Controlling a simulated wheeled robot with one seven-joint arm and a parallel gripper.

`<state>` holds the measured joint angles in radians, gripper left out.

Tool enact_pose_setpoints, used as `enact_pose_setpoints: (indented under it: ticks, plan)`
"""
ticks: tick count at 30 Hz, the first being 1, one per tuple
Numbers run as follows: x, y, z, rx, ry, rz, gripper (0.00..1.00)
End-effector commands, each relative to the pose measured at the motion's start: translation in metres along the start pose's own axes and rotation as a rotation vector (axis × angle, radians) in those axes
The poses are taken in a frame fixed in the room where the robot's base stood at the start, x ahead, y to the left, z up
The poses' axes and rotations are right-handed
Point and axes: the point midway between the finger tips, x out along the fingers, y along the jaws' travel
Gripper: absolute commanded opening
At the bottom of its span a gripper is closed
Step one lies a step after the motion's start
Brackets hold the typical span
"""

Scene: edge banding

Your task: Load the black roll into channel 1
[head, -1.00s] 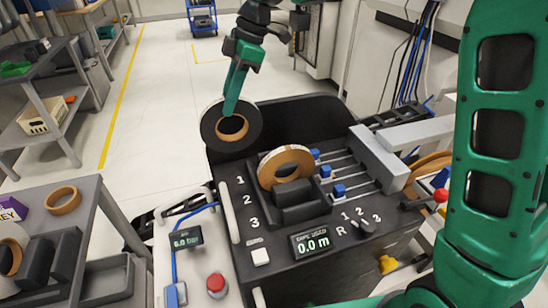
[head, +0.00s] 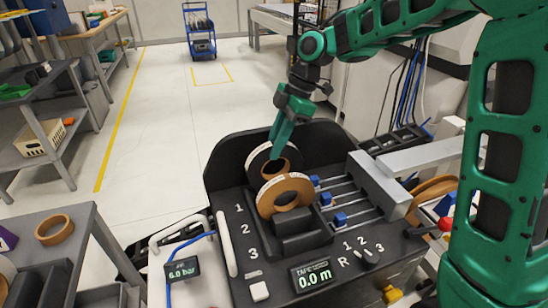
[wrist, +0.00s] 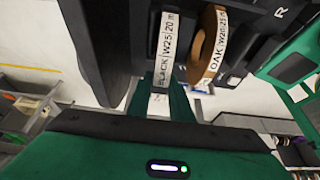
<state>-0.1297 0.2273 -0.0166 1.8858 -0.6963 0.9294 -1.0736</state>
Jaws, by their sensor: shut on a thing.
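The black roll (head: 259,160), with a white edge and a brown core, is at the back of the dark magazine (head: 222,187), behind the oak roll (head: 285,182). The channel 1 numeral (head: 239,208) is the furthest back of three. The lower part of the black roll is hidden, so I cannot tell whether it rests on the channel floor.
The oak roll stands upright close in front of the black roll. Blue sliders (head: 340,219) on rails lie to the right. The magazine's raised back wall (head: 325,140) curves around behind. A side table (head: 80,220) with a brown ring (head: 54,229) stands at left.

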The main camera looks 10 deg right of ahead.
Motion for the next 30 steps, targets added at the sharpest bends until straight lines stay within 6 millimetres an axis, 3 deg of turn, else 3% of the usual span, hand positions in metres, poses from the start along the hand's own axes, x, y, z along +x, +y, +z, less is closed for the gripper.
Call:
enact_pose_setpoints:
  ticks: [12, 26, 27, 29, 30]
  plan:
    - [0.037, 0.000, 0.016, 0.000, 0.000, 0.000, 0.00]
    - [0.042, 0.000, 0.018, -0.001, 0.000, 0.001, 0.00]
    - [0.042, 0.000, 0.018, 0.000, 0.000, 0.000, 0.24]
    - [0.042, 0.000, 0.018, 0.000, 0.000, 0.000, 0.38]
    - [0.042, 0.000, 0.018, 0.000, 0.000, 0.000, 0.38]
